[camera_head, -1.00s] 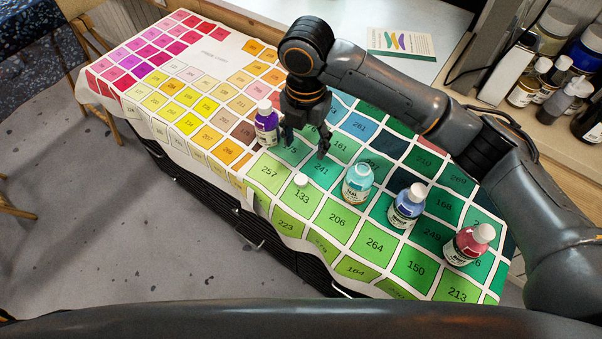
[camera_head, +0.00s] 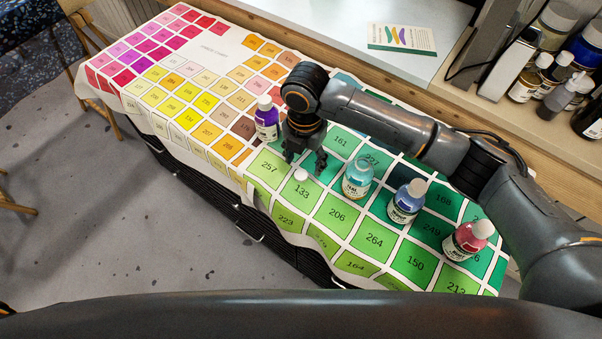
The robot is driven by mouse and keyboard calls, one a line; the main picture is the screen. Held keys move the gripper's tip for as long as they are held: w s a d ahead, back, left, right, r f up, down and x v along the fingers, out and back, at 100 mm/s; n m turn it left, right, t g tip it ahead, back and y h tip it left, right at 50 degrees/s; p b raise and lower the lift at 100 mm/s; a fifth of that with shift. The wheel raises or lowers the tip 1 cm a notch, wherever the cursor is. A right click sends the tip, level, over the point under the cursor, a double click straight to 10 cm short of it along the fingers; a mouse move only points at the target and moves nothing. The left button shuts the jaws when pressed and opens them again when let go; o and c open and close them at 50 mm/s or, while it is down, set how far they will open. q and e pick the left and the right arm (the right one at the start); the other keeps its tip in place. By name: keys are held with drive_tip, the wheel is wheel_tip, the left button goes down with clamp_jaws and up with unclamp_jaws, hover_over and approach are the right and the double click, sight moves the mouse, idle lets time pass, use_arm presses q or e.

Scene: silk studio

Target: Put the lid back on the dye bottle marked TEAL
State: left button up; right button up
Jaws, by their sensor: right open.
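The teal dye bottle (camera_head: 357,180) stands upright on the colour-chart cloth, and its top looks uncapped. A small white lid (camera_head: 300,175) lies on the cloth to its left, near the square marked 133. My right gripper (camera_head: 305,165) is open and empty, with its fingers pointing down just above and behind the lid. The fingers look apart from the lid, though the exact height is hard to tell. My left gripper is not in view.
A purple bottle (camera_head: 267,120) stands left of my right gripper. A blue bottle (camera_head: 406,203) and a red bottle (camera_head: 468,241), both white-capped, stand right of the teal one. The colour-chart cloth (camera_head: 205,45) is bare at the far left. Several jars crowd the shelf at upper right.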

sight(301, 174)
drive_tip(key=shift+w+a+f+p, duration=0.1)
drive_tip(key=shift+a+f+p, duration=0.1)
drive_tip(key=shift+f, duration=1.1)
drive_tip(key=shift+w+a+f+p, duration=0.1)
drive_tip(key=shift+f+p, duration=0.1)
drive_tip(key=shift+f, duration=1.1)
drive_tip(key=c, duration=0.8)
